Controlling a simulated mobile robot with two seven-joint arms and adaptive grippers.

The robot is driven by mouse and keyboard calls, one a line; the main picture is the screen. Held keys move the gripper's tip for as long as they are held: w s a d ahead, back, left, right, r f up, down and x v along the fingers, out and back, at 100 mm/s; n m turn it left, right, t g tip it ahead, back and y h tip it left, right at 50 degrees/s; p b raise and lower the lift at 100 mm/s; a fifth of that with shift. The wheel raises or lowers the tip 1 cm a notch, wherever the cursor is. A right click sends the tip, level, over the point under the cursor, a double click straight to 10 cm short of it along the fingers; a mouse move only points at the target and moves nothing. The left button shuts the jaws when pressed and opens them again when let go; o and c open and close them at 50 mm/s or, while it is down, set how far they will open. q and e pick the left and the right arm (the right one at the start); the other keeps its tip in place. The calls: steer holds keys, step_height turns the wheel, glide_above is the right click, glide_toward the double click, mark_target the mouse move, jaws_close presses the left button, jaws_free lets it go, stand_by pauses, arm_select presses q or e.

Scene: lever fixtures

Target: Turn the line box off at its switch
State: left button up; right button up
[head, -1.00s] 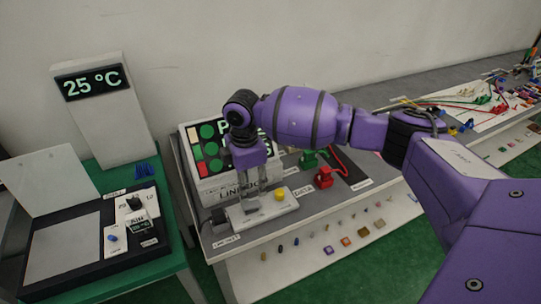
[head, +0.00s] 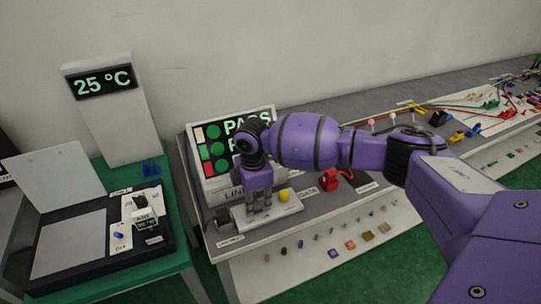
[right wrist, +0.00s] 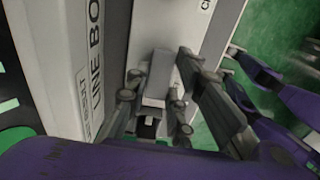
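The line box (head: 207,183) is a white housing on the grey bench, with a screen showing green circles and "PASS" lettering, partly hidden by my arm. A pale switch plate (head: 312,207) with a yellow knob (head: 284,196) lies in front of it. My right gripper (head: 259,208) points down over the plate, left of the knob. In the right wrist view, a grey block-like handle (right wrist: 158,78) stands between the fingers of my right gripper (right wrist: 155,95). The fingers are spread on either side; contact is unclear.
A red device (head: 338,179) stands right of the plate. Small coloured parts line the lower shelf (head: 330,240). A green table (head: 180,225) at left holds a black panel and a 25 °C display (head: 103,82). Cables and parts lie at the far right.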

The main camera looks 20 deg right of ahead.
jaws_close()
steer(key=shift+a+r, duration=0.1)
steer(key=shift+a, duration=0.05)
steer(key=shift+a+r+h+p, duration=0.2)
steer(key=shift+a+h+p, duration=0.1)
steer(key=shift+h+p, duration=0.4)
steer(key=shift+a+h, duration=0.1)
steer(key=shift+h, duration=0.6)
steer(key=shift+a+f+h, duration=0.15)
steer(key=shift+f+h, duration=0.1)
steer(key=shift+h, duration=0.55)
steer(key=shift+f+h, duration=0.1)
steer(key=shift+h, duration=0.2)
